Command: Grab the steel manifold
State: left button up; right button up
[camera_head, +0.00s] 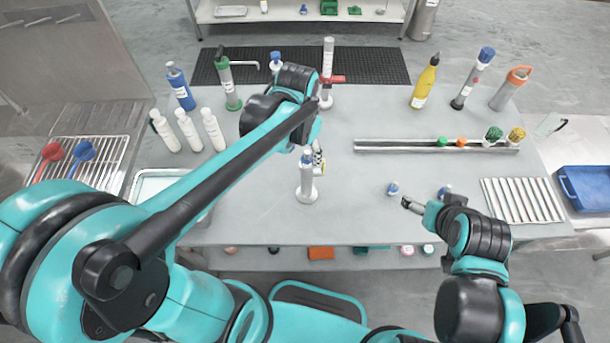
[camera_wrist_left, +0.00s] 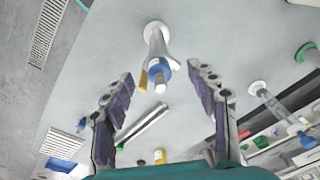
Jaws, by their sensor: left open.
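A pale grey upright fitting (camera_head: 307,182) with a round base and blue top stands near the middle of the table; it appears to be the steel manifold. In the left wrist view this fitting (camera_wrist_left: 154,42) shows a blue ring and a yellow part. My left gripper (camera_head: 317,152) is open at the fitting's upper end, partly hidden by my arm. In the left wrist view the fingers of my left gripper (camera_wrist_left: 161,76) are spread to either side of its top, with nothing held. My right gripper (camera_head: 409,204) is low over the right front; its finger gap is unclear.
A long metal rail (camera_head: 400,146) with coloured knobs lies to the right. A small blue-capped item (camera_head: 393,188) is near my right gripper. White bottles (camera_head: 187,130) and a green-collared tap (camera_head: 228,82) stand at left. A red-handled tap (camera_head: 327,75) stands behind.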

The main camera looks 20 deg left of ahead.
aim_at(307, 165)
pick_arm(q)
jog(key=shift+w+d+f+m+g+p, duration=0.15)
jog(key=shift+w+d+m+g+p, duration=0.15)
jog(key=shift+w+d+g, duration=0.35)
jog(key=shift+w+f, duration=0.15)
jog(key=shift+f, duration=0.15)
jog(key=f, duration=0.2)
jog(key=f+b, duration=0.1)
jog(key=f, duration=0.2)
jog(key=f+b, duration=0.1)
jog(key=f, duration=0.1)
jog(key=shift+w+a+f, duration=0.1)
jog(key=shift+a+f, duration=0.15)
jog(key=shift+f, duration=0.05)
jog(key=shift+r, duration=0.1)
grip_shut()
